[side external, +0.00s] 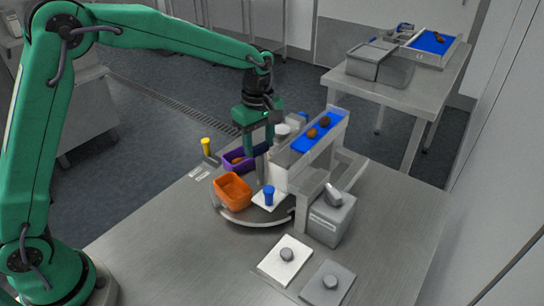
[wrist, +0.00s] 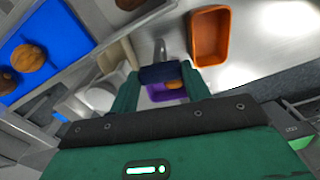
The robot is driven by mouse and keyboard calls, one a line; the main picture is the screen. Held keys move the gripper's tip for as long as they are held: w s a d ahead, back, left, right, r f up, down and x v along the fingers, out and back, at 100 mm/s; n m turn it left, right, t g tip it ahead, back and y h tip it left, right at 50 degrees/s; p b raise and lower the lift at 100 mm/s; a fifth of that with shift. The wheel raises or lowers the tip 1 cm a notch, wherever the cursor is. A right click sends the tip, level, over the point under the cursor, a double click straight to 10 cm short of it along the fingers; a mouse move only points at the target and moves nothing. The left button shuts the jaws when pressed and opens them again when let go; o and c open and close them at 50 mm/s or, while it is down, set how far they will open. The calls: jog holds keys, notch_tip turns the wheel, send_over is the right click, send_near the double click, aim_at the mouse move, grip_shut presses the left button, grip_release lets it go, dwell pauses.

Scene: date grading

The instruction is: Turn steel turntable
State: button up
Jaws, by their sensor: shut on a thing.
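The steel turntable (side external: 245,219) is a round plate at the middle of the bench, partly hidden by the bins on it. It carries an orange bin (side external: 232,190), also in the wrist view (wrist: 209,38), and a purple bin (side external: 233,166) with a brown date inside, also in the wrist view (wrist: 155,96). My gripper (side external: 260,150) reaches down over the turntable. In the wrist view its fingers (wrist: 160,76) are shut on a dark blue grip (wrist: 160,72), which seems to top a grey post. How the post joins the turntable is hidden.
A raised blue-topped chute (side external: 318,138) with brown dates stands close right of my gripper. A blue peg (side external: 268,196) stands at the turntable's front. A grey box (side external: 331,220) and two plates with knobs (side external: 286,260) lie at the front right. The left front bench is clear.

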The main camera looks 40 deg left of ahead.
jog(key=shift+n, duration=4.1)
jog(key=shift+r+n, duration=0.1)
jog(key=shift+n, duration=3.7)
jog(key=o, duration=1.4)
